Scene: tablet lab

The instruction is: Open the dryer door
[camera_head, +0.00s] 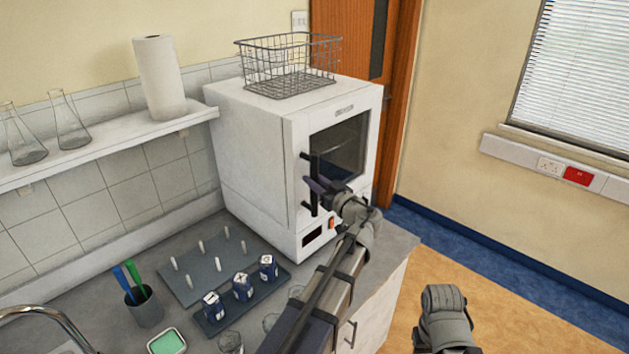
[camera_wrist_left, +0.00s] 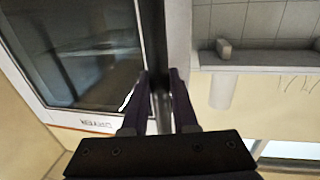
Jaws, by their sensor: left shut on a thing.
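The white dryer (camera_head: 255,160) stands on the bench against the wall. Its door, with a dark window (camera_head: 340,147), faces right in the head view and looks closed, flush with the body. A black vertical handle (camera_head: 314,165) runs along the door's left edge. My left gripper (camera_head: 317,186) is shut on this handle, at its lower half. In the left wrist view the handle (camera_wrist_left: 162,108) stands between the two fingers of my left gripper (camera_wrist_left: 160,80), with the door window (camera_wrist_left: 75,50) to the left. My right gripper's fingers do not show.
A wire basket (camera_head: 288,75) sits on top of the dryer. Blue containers (camera_head: 243,287), a rack with white pegs (camera_head: 185,265) and a pen cup (camera_head: 145,308) stand on the bench, left of my left arm. Floor (camera_head: 500,300) right of the bench is open.

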